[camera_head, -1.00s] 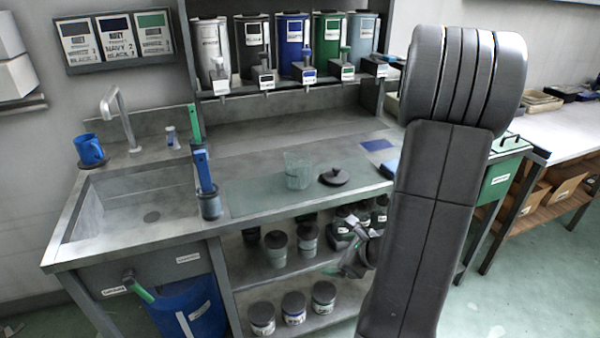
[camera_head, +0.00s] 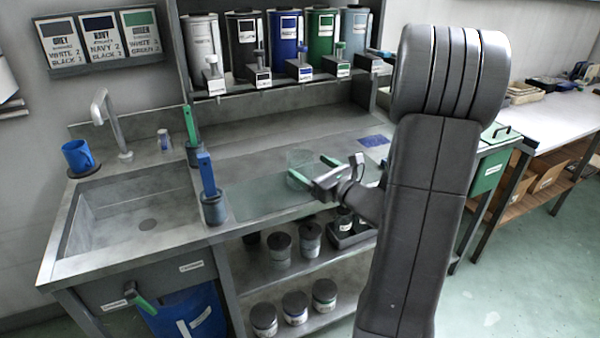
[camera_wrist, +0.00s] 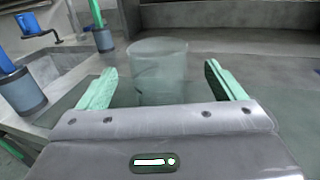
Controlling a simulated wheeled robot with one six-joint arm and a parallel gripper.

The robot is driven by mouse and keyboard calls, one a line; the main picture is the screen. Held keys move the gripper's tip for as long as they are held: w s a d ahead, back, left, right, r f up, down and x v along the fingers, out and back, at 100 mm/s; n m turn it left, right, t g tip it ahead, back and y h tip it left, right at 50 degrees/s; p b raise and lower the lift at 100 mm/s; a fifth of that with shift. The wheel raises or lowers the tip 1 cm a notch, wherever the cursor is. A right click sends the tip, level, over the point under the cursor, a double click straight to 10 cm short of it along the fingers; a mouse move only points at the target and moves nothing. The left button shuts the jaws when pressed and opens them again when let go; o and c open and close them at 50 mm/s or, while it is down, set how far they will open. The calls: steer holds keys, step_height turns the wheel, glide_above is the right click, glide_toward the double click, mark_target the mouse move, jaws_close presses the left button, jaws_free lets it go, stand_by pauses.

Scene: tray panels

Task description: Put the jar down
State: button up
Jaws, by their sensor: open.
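A clear glass jar (camera_head: 299,162) stands upright on the greenish glass mat (camera_head: 258,198) on the counter. In the wrist view the jar (camera_wrist: 158,72) is in front of my gripper (camera_wrist: 155,82), between the lines of its two green fingers. My gripper (camera_head: 312,168) is open at the jar in the head view, with a finger to each side. I cannot tell if either finger touches the glass. The dark lid seen earlier beside the jar is hidden behind my gripper and arm in the head view.
A grey holder with a blue-handled tool (camera_head: 212,208) stands left of the mat, by the sink (camera_head: 140,215). Dispensers line the shelf (camera_head: 285,85) behind. Several dark-lidded pots (camera_head: 280,245) sit on the shelves below. The counter behind the jar is clear.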

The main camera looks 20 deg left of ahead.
mark_target(293, 155)
steer(key=shift+x, duration=3.35)
steer(key=shift+s+r, duration=0.15)
steer(key=shift+r, duration=0.05)
steer(key=c, duration=1.3)
